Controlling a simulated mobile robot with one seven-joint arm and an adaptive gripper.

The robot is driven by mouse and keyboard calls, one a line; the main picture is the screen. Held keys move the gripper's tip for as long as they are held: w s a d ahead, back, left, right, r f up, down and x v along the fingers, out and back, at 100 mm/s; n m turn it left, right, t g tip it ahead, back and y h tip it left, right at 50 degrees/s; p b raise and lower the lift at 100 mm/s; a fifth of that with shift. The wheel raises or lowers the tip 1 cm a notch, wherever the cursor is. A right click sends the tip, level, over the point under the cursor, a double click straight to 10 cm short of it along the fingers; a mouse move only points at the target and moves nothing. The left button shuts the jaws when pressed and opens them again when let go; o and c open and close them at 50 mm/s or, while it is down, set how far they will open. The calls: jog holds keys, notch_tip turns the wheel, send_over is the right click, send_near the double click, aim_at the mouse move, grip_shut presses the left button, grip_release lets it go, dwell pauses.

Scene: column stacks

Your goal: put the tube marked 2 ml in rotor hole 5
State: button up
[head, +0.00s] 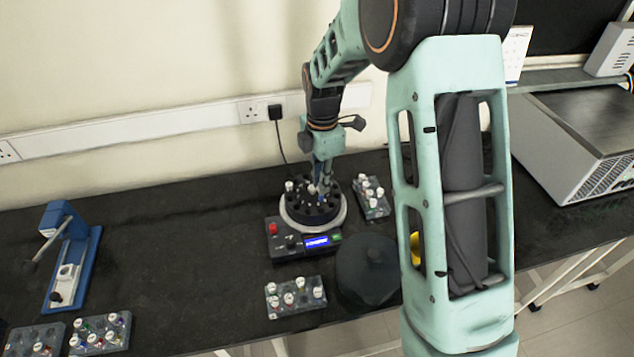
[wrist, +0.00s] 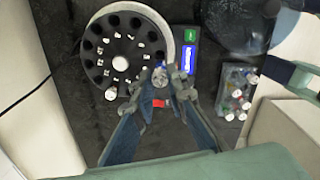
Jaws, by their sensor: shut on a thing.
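The centrifuge's black rotor (head: 310,207) has a ring of holes with white numbers and a pale central knob; it also shows in the wrist view (wrist: 98,48). My gripper (wrist: 162,78) is shut on a small tube (wrist: 160,76), seen end-on with a pale top; its marking cannot be read. In the wrist view the tube appears over the rotor's lower right edge. In the head view my gripper (head: 321,186) points down over the rotor and the tube is hard to make out. A white-capped tube (wrist: 110,93) sits at the rotor's rim. Hole 5 cannot be picked out with certainty.
A rack of capped tubes (head: 296,298) stands in front of the centrifuge, another (head: 371,198) behind right. A dark round lid (head: 367,270) lies front right. A blue-based device (head: 70,255) and more racks (head: 100,333) are at left.

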aim_at(321, 200)
jog(key=shift+f+b, duration=1.2)
jog(key=shift+f, duration=0.75)
jog(key=shift+f+b, duration=0.55)
jog(key=shift+f, duration=0.1)
dwell(0.7)
jog(key=shift+f+b, duration=0.85)
jog(key=shift+f, duration=0.4)
jog(key=o, duration=1.1)
jog(key=shift+r, duration=0.1)
jog(key=shift+r+p, duration=2)
jog(key=shift+r, duration=0.95)
